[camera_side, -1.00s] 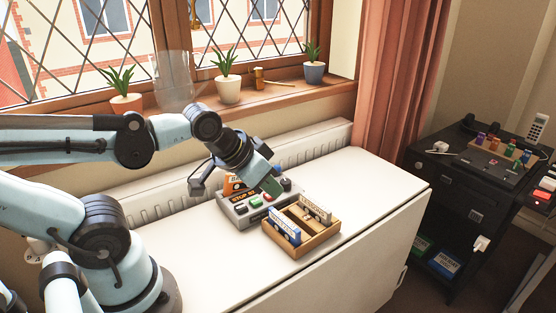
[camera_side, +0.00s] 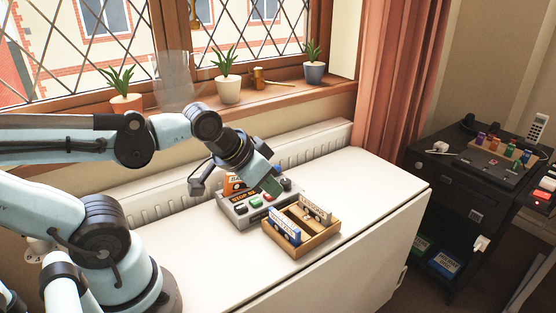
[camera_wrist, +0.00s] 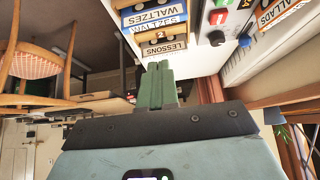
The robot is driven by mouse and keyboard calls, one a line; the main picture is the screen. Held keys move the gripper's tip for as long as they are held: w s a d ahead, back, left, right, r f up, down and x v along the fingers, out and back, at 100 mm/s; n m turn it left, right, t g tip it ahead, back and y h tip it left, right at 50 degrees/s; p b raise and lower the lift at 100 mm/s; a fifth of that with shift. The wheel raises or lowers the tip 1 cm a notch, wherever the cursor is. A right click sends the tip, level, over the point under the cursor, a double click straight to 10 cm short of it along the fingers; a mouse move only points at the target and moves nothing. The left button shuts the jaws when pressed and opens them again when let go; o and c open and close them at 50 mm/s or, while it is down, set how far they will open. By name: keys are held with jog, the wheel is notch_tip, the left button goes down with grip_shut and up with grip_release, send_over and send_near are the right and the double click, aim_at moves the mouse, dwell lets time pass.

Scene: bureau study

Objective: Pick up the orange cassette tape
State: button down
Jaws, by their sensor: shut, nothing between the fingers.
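The orange cassette tape (camera_side: 233,185), labelled BALLADS, stands upright in the grey tape player (camera_side: 236,218), partly hidden by my gripper. In the wrist view, the orange tape (camera_wrist: 272,14) is cut off at the upper right corner, beside the player's buttons. My gripper (camera_side: 273,187) is above the player's right part, just right of the tape. Its green fingers also show in the wrist view (camera_wrist: 157,68), pressed together and empty. The fingertips appear to point at the tray side, away from the orange tape.
The white table (camera_side: 365,195) is clear to the right. Potted plants (camera_side: 228,88) line the windowsill behind; a black cabinet (camera_side: 450,190) stands right.

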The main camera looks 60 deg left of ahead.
jog(key=c, duration=1.1)
grip_release()
jog(key=shift+o, duration=0.2)
jog(key=g, duration=0.4)
send_over(242, 183)
jog(key=s, duration=0.1)
jog(key=shift+f, duration=2.15)
jog(key=shift+a+x, duration=0.2)
jog(key=shift+x, duration=1.1)
jog(key=shift+a+x, duration=0.15)
jog(key=shift+x, duration=1.15)
